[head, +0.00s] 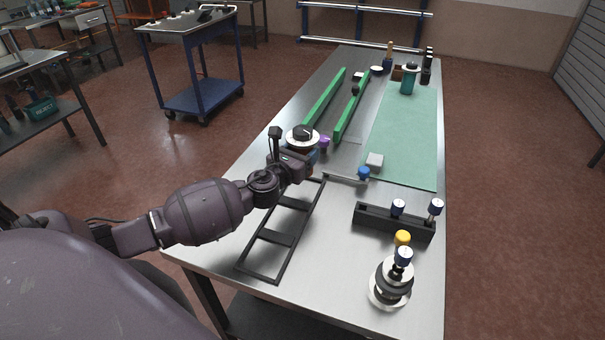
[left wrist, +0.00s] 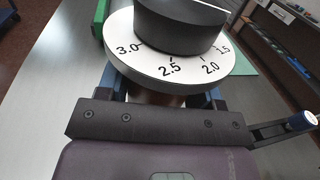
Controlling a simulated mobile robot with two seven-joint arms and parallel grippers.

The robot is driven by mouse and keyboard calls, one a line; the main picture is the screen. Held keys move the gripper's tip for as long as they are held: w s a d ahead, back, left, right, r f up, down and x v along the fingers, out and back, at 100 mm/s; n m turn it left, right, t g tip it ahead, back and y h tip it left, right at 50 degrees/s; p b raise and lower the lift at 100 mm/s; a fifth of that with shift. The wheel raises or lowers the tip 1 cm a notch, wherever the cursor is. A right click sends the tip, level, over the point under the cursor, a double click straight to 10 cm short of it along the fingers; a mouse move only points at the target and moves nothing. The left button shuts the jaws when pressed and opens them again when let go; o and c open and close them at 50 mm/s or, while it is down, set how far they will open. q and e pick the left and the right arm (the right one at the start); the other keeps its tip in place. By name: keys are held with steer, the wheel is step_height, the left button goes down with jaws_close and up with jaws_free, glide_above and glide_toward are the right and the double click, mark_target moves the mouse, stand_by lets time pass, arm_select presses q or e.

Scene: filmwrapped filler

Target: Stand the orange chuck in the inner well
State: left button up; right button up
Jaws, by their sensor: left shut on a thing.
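My left gripper (head: 304,157) is shut on a chuck with a white numbered dial (head: 301,138) and a black top. In the left wrist view the dial (left wrist: 168,67) faces up and fills the upper middle, between the blue fingers. Most of the body under the dial is hidden; only a dark brownish strip shows, so its colour is unclear. The chuck looks roughly upright, above the far end of a black frame (head: 271,237) with several open wells in a row. The near wells look empty; the far end is partly covered by my gripper. My right gripper is out of view.
A black block (head: 380,219) with blue-and-white knobs, a yellow knob (head: 402,237) and a stack of discs (head: 389,292) stand right. Two green rails (head: 350,110), a green mat (head: 405,130) and a teal chuck (head: 408,86) lie farther back. A purple piece (head: 324,142) is beside my gripper.

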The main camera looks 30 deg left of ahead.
arm_select(q)
step_height(320, 180, down, 5)
steer(key=shift+f+b, duration=0.1)
steer(key=shift+b, duration=0.85)
steer(key=shift+f, duration=0.4)
steer(key=shift+r, duration=0.1)
steer(key=shift+f+b, duration=0.2)
steer(key=shift+b, duration=0.1)
steer(key=o, duration=1.4)
steer(key=shift+o, duration=0.2)
steer(key=shift+s, duration=0.15)
steer(key=s, duration=1.1)
steer(key=shift+s+d, duration=0.2)
steer(key=shift+s, duration=0.05)
steer(key=shift+s+r, duration=0.1)
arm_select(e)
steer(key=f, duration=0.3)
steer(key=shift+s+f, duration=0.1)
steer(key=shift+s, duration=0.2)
